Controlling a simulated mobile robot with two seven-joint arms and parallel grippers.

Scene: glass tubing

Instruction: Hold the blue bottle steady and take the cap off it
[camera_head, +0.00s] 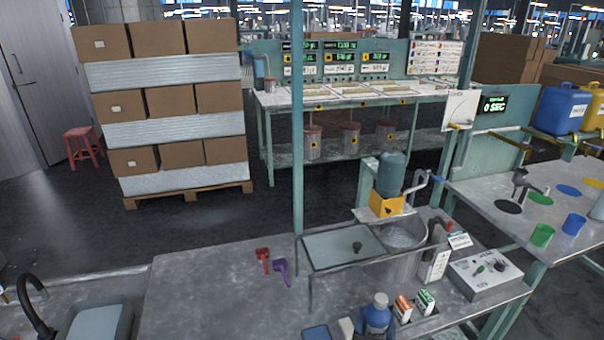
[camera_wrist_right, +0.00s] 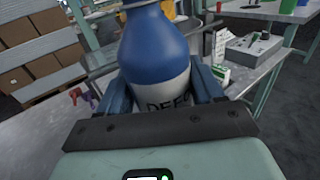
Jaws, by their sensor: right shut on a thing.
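The blue bottle (camera_head: 376,314) is at the bottom edge of the head view, beside the near edge of the bench, with a pale grey-blue cap (camera_head: 380,298) on top. In the right wrist view the bottle (camera_wrist_right: 155,48) fills the middle, blue above with a white lettered label below; its top is cut off. My right gripper (camera_wrist_right: 163,88) is shut on the bottle, with a dark blue finger on each side of its label part. The bottle's base is hidden, so I cannot tell whether it touches the bench. My left gripper is not in view.
Small orange (camera_head: 403,308) and green (camera_head: 425,300) boxes stand just right of the bottle. Behind are a clear-sided basin with a metal pot (camera_head: 402,236) and a grey control box (camera_head: 486,272). Red (camera_head: 263,258) and purple (camera_head: 282,270) clamps lie left.

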